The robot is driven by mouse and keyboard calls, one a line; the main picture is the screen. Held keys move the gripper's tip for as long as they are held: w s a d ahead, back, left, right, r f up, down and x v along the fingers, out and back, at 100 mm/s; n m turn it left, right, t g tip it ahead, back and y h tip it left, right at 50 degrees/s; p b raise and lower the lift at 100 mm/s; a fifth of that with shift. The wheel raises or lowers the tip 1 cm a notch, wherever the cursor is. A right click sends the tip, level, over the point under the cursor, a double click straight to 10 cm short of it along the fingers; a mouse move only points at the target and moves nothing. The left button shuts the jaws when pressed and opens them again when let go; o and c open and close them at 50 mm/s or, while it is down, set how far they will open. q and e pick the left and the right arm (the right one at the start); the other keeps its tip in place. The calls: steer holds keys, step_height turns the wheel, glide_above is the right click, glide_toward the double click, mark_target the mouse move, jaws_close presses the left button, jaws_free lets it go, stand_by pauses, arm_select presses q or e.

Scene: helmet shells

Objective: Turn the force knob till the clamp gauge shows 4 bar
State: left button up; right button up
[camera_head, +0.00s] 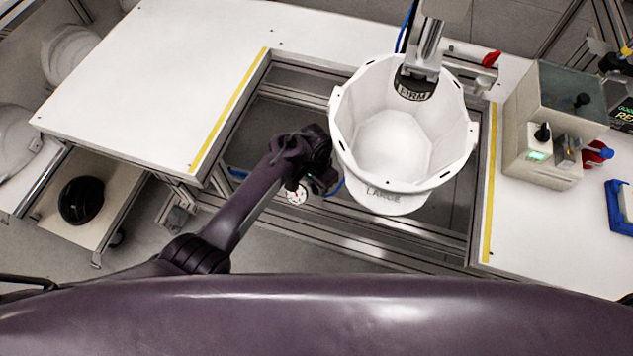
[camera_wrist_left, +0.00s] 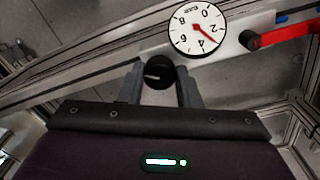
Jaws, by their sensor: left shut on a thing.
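The force knob (camera_wrist_left: 158,72) is a round black knob on a pale bracket, and in the left wrist view it sits between my gripper's two grey fingers. My left gripper (camera_head: 322,160) is shut on it, low beside the white fixture; in the left wrist view the fingertips (camera_wrist_left: 159,75) are on either side of the knob. The clamp gauge (camera_wrist_left: 197,28) is a white dial with black figures and a red needle. The needle points between 2 and 4, at about 3. The gauge also shows small in the head view (camera_head: 297,194). My right gripper is out of view.
A white bucket-like holder marked LARGE (camera_head: 385,192) stands just right of my left gripper, under an overhead clamp head marked FIRM (camera_head: 415,88). A red lever (camera_wrist_left: 290,34) lies right of the gauge. A control box (camera_head: 553,130) stands on the right table.

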arm_select(q)
steer(key=shift+r+m+p, duration=0.15)
steer(key=shift+m+p, duration=0.35)
steer(key=shift+m, duration=0.5)
steer(key=m, duration=0.2)
steer(key=shift+m+p, duration=0.4)
steer(key=m, duration=0.4)
steer(key=shift+w, duration=0.1)
steer(key=shift+m, duration=1)
steer(key=o, duration=1)
steer(key=shift+c, duration=0.2)
